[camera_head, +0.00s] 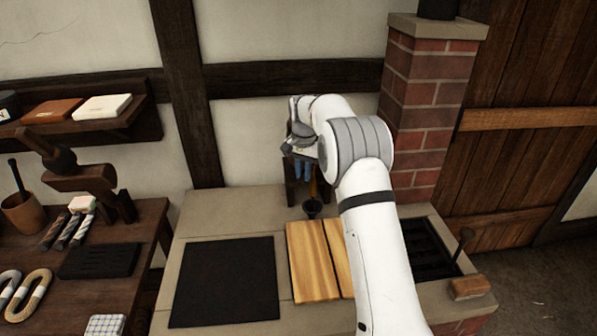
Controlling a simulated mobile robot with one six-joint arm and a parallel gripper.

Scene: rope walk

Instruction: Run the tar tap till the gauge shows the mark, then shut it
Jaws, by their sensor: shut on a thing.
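My gripper (302,172) is at the back of the stone-topped bench, by the wall, with its blue fingers pointing down. It is shut on what seems to be the tar tap, which my gripper and wrist mostly hide. A small dark cup (312,209) stands just below and slightly right of the fingers. A thin brownish upright strip shows above the cup; I cannot tell if it is tar or part of the tap. I cannot make out a gauge or its mark.
A black mat (225,283) and wooden boards (312,262) lie on the bench. A brick pillar (428,105) stands close right of my arm. A dark grate (430,250) and a wooden-backed brush (468,288) are at the right. A cluttered table (140,225) stands left.

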